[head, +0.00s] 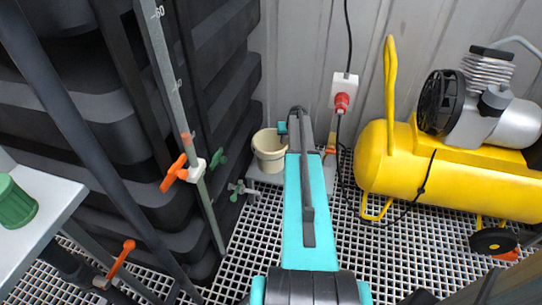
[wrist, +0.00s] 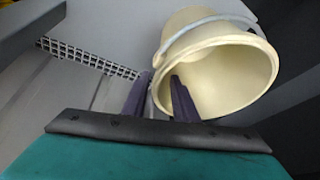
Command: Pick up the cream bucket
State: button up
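The cream bucket (head: 269,153) stands upright on a low grey ledge against the wall in the head view. In the wrist view the bucket (wrist: 250,75) fills the upper right, its open mouth toward the camera and a grey handle across its rim. My gripper (wrist: 162,78) is at the bucket's left rim, one dark finger outside the wall and the other inside the mouth. A gap shows between the fingers, with the rim in it. In the head view my arm hides part of the bucket's right side and the fingers are not clear.
Stacked black tanks (head: 120,110) rise close on the left, with a grey pipe and orange and green valves (head: 218,158). A red plug in a white socket (head: 341,92) and a yellow compressor (head: 440,170) are on the right. White grating (head: 255,235) covers the floor.

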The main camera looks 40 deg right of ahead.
grip_shut()
dwell(1.5)
